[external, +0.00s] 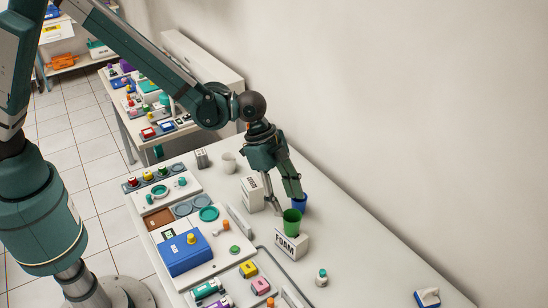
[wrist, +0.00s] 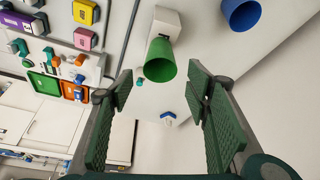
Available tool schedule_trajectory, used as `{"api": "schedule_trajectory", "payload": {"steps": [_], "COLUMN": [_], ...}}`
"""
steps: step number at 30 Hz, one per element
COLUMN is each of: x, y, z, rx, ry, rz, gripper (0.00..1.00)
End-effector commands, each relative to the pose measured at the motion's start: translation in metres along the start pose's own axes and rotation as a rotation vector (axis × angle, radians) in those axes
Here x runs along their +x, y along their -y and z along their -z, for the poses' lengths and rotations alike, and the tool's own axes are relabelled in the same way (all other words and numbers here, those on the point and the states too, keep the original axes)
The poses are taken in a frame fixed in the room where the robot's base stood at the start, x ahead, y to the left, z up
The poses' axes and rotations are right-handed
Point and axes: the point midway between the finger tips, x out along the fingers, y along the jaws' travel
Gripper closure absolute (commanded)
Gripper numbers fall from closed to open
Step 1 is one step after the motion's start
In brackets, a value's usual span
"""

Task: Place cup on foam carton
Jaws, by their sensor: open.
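A green cup (external: 292,221) stands upright on top of the white carton (external: 291,246) marked FOAM. In the wrist view the green cup (wrist: 160,58) has its open mouth towards the camera, and the carton (wrist: 170,20) shows behind it. My gripper (external: 284,204) is just above and behind the cup in the external view. In the wrist view my gripper (wrist: 159,82) is open, its two fingers wide apart and empty. The cup appears between and beyond the fingertips, with no visible contact. A blue cup (external: 301,203) stands on the table behind the carton, partly hidden by a finger.
A white box (external: 250,194) stands left of my gripper, and a white cup (external: 229,163) is farther back. Trays with a blue case (external: 187,254) and several small items fill the table's left side. A small green-capped bottle (external: 321,277) stands right of the carton; the table beyond is mostly clear.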

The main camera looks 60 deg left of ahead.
Motion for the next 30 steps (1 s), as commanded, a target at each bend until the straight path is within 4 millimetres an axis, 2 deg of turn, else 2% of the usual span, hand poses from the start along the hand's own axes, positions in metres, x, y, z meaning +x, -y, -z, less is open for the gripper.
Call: {"api": "schedule_trajectory", "payload": {"steps": [6,12,18,30], "x": [-0.027,-0.044,-0.052,-0.053], "y": [0.000,0.001,0.000,0.000], "z": [0.000,0.000,0.000,0.000], "rx": [-0.001,0.000,0.000,0.000], "ry": [0.000,0.000,0.000,0.000], "rz": [0.000,0.000,0.000,0.000], "gripper": [0.52,0.52,0.52,0.52]}}
